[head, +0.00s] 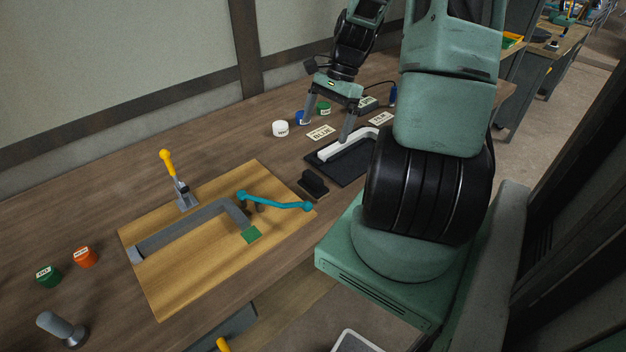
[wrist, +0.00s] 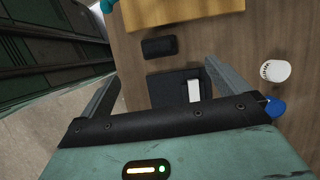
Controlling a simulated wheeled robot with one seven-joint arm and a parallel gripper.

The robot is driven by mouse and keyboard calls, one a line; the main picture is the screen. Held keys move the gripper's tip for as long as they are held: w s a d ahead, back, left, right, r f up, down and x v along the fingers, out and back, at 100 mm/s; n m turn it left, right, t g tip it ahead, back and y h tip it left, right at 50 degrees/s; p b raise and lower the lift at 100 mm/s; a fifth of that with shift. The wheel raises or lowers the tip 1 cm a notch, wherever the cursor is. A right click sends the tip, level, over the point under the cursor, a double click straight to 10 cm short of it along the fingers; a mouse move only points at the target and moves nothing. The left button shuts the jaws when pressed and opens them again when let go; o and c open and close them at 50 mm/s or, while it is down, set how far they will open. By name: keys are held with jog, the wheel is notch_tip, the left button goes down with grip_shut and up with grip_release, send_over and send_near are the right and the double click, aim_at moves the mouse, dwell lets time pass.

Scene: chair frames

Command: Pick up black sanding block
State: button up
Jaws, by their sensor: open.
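The black sanding block (head: 314,183) lies on the wooden table, between the light wood board and the black mat, in the head view. In the wrist view the block (wrist: 159,47) is a small dark rectangle ahead of the fingers, between their lines. My gripper (head: 325,137) is open and empty, above the table over the black mat, beyond the block and up to its right. In the wrist view its two fingers (wrist: 158,83) are spread wide. Nothing is between them at their own height, and the block is apart from both.
The black mat (head: 350,172) bears a white bent piece (head: 342,149). The board (head: 165,290) carries a grey bent frame, a teal handle (head: 282,203) and a yellow-handled clamp (head: 167,163). A white cap (head: 280,129) and a blue cap (head: 299,117) stand behind.

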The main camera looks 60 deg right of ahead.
aim_at(314, 174)
jog(key=shift+m, duration=0.3)
jog(key=x, duration=0.4)
jog(key=p+x, duration=0.1)
jog(key=x, duration=0.7)
jog(key=shift+s+d+f+p, duration=0.1)
jog(key=shift+s+d+p, duration=0.15)
jog(key=shift+d+p, duration=0.15)
jog(key=shift+s+p+x, duration=0.2)
jog(key=shift+p+x, duration=0.55)
jog(key=shift+x, duration=1.9)
jog(key=c, duration=1)
